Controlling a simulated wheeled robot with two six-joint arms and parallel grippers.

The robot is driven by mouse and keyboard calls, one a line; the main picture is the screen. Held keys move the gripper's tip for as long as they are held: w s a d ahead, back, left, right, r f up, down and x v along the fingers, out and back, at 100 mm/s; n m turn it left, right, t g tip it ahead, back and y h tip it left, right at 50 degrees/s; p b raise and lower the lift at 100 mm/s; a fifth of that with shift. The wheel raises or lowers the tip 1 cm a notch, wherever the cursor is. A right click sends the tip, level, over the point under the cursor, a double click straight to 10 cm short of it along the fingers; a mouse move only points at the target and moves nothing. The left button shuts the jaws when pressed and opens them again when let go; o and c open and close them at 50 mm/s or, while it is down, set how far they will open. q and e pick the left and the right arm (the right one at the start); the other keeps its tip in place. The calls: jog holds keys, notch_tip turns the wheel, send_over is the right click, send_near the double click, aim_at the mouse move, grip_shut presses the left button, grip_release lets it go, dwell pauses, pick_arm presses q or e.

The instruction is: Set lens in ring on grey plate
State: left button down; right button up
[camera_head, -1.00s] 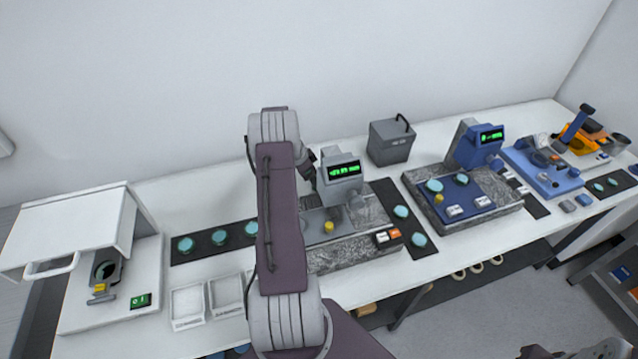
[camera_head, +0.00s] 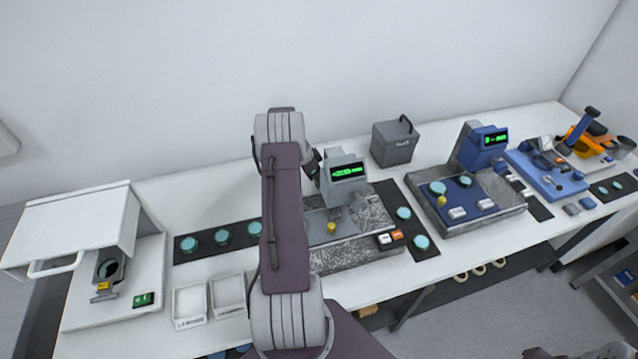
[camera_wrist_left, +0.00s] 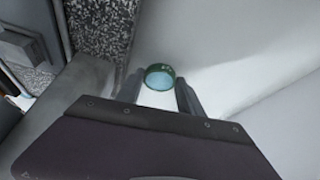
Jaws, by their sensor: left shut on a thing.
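A round teal lens with a dark green rim (camera_wrist_left: 160,76) sits between the two fingers of my left gripper (camera_wrist_left: 160,92), shut on it in the left wrist view. In the head view my own left arm hides the lens and the fingertips. The grey plate (camera_head: 319,232) lies on a speckled granite base (camera_head: 365,243) below a grey instrument head with a green display (camera_head: 346,174). My arm covers the plate's left part, and I cannot make out the ring.
More teal lenses lie on dark mats, left (camera_head: 222,237) and right (camera_head: 404,213) of the granite base. A blue instrument (camera_head: 483,148) with a blue plate stands to the right, a white hooded box (camera_head: 75,231) at far left. Two white trays (camera_head: 190,304) sit near the front edge.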

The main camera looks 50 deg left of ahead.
pick_arm(q)
notch_tip(320, 180, up, 16)
jog(key=b, duration=0.1)
jog(key=shift+r, duration=0.15)
pick_arm(e)
jog(key=shift+f, duration=0.7)
jog(key=shift+s, duration=0.1)
